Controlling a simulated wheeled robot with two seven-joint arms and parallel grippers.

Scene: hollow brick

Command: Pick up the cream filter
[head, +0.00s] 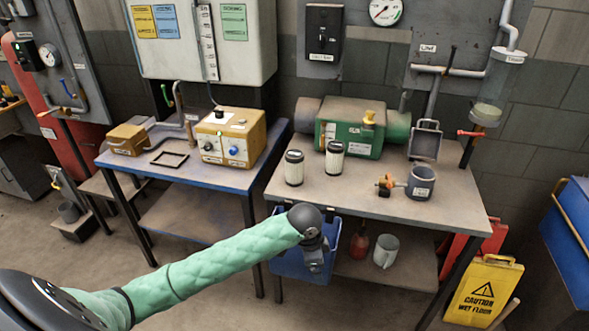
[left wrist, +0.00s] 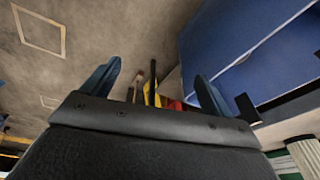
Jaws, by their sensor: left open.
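Two pale, ribbed cylinder filters with dark caps stand upright on the right-hand table in the head view: a left filter (head: 294,169) and a right filter (head: 335,159). Their shades are too close to tell surely which is the cream one. My left gripper (head: 316,263) is in front of and below the table's front edge, apart from both filters. In the left wrist view its two blue fingers (left wrist: 155,80) are spread with nothing between them. A pale ribbed thing (left wrist: 306,156) shows at that view's lower right corner, cut off. My right gripper is not in view.
The table (head: 300,194) also bears a green machine (head: 355,128), a grey cup (head: 420,182) and an orange-brown fitting (head: 386,184). A blue bin (head: 290,264) hangs under the front edge. A yellow wet-floor sign (head: 482,291) stands at right.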

